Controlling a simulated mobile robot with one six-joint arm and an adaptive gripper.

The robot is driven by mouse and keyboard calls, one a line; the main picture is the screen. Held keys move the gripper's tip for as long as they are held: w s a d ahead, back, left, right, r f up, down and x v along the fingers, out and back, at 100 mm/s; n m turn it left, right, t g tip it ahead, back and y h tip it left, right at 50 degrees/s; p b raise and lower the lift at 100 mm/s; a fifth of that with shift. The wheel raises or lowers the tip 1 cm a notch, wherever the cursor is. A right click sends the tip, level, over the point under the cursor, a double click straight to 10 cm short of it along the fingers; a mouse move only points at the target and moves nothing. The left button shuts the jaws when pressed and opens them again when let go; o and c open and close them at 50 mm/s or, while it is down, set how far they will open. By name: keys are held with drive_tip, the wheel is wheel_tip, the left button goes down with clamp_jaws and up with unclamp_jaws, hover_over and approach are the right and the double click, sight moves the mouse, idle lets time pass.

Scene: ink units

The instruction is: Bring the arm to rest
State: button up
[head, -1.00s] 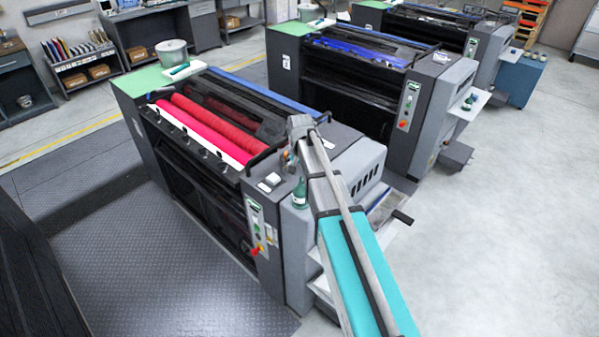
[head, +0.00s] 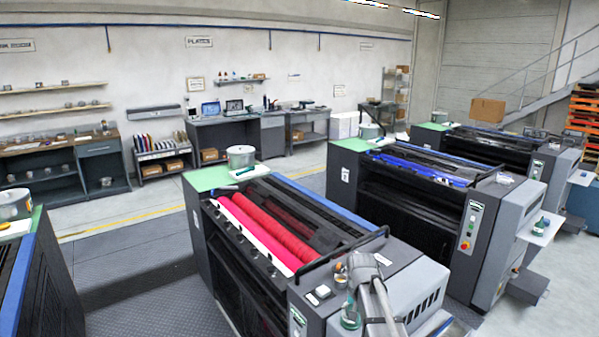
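My grey arm (head: 374,295) reaches up from the bottom edge in the head view, in front of the right end of the nearest press. Its far end is a grey joint beside the press's top right corner. My gripper's fingers do not show clearly there, so I cannot make out whether they are open or shut, or whether they hold anything. A small green bottle (head: 350,318) stands just left of the arm, partly hidden.
The nearest press (head: 215,245) has red rollers (head: 265,228) and a pot (head: 241,156) on its green top. A second press (head: 400,190) with blue rollers stands behind it, to the right. Another press edge (head: 40,280) is at left. Diamond-plate floor (head: 130,290) lies between.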

drive_tip(key=s+f+n+b, duration=0.3)
drive_tip(key=s+f+b, duration=0.8)
drive_tip(key=s, duration=0.4)
drive_tip(key=shift+s+f, duration=0.35)
drive_tip(key=shift+f, duration=0.3)
